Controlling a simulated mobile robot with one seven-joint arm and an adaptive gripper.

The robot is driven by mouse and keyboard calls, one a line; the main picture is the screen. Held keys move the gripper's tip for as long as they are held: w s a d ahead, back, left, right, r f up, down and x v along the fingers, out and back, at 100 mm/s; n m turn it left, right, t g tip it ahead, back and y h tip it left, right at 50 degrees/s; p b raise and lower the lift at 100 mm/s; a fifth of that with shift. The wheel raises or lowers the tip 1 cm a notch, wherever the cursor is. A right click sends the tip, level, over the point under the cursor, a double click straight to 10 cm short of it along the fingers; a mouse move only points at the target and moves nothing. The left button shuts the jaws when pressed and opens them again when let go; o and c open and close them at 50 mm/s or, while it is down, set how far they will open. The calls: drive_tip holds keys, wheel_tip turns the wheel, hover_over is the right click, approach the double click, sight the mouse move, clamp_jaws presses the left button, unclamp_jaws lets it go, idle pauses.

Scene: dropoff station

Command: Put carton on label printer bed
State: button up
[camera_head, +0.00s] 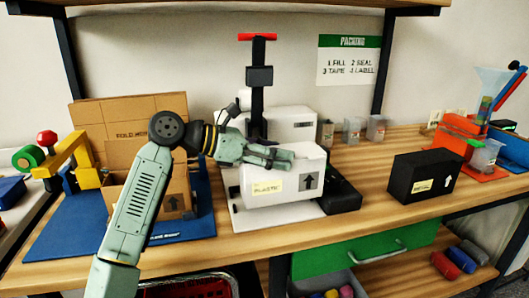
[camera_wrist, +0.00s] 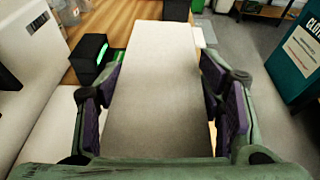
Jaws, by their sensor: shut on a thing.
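The white carton (camera_head: 310,182), with a yellow label reading "PLASTIC" and a black arrow, is in my gripper (camera_head: 278,158). In the wrist view the carton (camera_wrist: 155,85) fills the space between my gripper's purple-padded fingers (camera_wrist: 165,100), which close on its sides. The carton is over a flat white plate (camera_head: 245,216), apparently the label printer bed. I cannot tell whether its underside touches the plate. The white printer body (camera_head: 292,122) stands behind it, partly hidden by the carton and my arm. A low black unit (camera_head: 343,197) is just right of the carton.
A black carton (camera_head: 425,176) stands on the wooden bench to the right. An open cardboard box (camera_head: 178,190) stands on a blue mat (camera_head: 65,235) at left. A black post with a red top (camera_head: 258,75) rises behind my gripper. Bench space before the black carton is clear.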

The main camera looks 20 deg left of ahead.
drive_tip(key=w+a+f+p, duration=0.2)
drive_tip(key=w+a+f, duration=0.2)
drive_tip(key=shift+f+p, duration=0.2)
drive_tip(key=shift+p, duration=0.1)
drive_tip(key=o, duration=1.9)
drive_tip(key=shift+r, duration=0.1)
